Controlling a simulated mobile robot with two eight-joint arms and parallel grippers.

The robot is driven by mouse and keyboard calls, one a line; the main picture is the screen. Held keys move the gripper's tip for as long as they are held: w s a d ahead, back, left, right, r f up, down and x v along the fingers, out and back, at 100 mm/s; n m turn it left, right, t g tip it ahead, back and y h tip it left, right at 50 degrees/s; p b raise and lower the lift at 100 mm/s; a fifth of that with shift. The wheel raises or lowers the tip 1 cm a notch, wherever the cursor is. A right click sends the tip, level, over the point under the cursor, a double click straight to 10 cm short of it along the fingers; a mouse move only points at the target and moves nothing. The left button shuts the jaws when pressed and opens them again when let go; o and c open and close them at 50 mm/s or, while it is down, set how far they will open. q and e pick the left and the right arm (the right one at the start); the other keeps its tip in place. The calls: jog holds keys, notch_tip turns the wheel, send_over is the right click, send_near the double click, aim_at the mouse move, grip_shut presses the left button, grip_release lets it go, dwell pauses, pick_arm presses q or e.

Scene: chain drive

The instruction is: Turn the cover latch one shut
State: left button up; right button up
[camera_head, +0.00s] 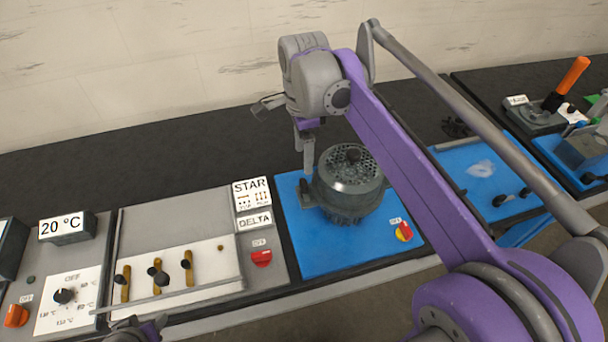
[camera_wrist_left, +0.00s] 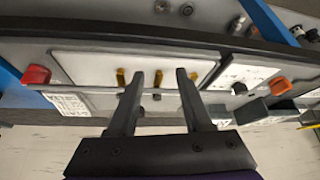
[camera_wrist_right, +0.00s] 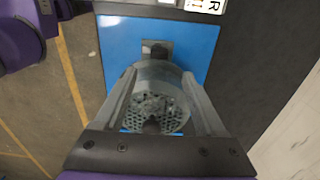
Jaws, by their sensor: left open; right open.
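A grey round housing with a perforated top cover (camera_head: 348,172) stands on a blue board (camera_head: 290,250); a black knob (camera_head: 353,155) sits on the cover. A small dark latch-like piece (camera_head: 306,190) is at the housing's left side; in the right wrist view a dark knob (camera_wrist_right: 158,49) stands on a grey plate beside the housing. I cannot tell which is latch one or how far it is turned. My right gripper (camera_wrist_right: 160,78) is open, above the housing, its fingers on either side of it in that view. My left gripper (camera_wrist_left: 160,73) is open and empty, facing the panel with yellow levers.
The lever panel (camera_head: 210,258) with STAR and DELTA labels (camera_head: 252,193) and a red switch (camera_head: 262,258) lies left of the blue board. My purple right arm crosses above the bench.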

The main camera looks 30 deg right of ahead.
aim_at(304, 182)
notch_tip(304, 182, down, 10)
jog(key=shift+r, duration=0.2)
grip_shut()
dwell(0.4)
